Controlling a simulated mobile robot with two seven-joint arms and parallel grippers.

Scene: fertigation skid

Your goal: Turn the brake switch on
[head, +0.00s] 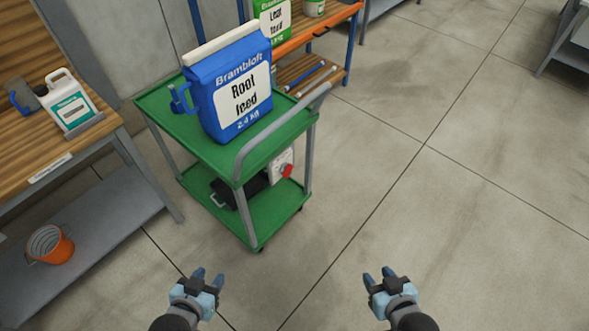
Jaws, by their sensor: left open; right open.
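A small white box with a red knob (286,171) sits low at the handle end of the green cart (262,150), between its two shelves. It looks like the brake switch, but its position and markings are too small to read. My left gripper (208,277) is open and empty over the floor, in front of the cart and apart from it. My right gripper (379,276) is open and empty over bare floor, to the right of the cart and below the switch in the picture.
A blue Root feed bag (240,92) stands on the cart's top shelf, beside the grey push handle (270,135). A dark object (228,190) lies on the lower shelf. A wooden bench (30,160) with a white jug (70,103) is at left. Floor at right is clear.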

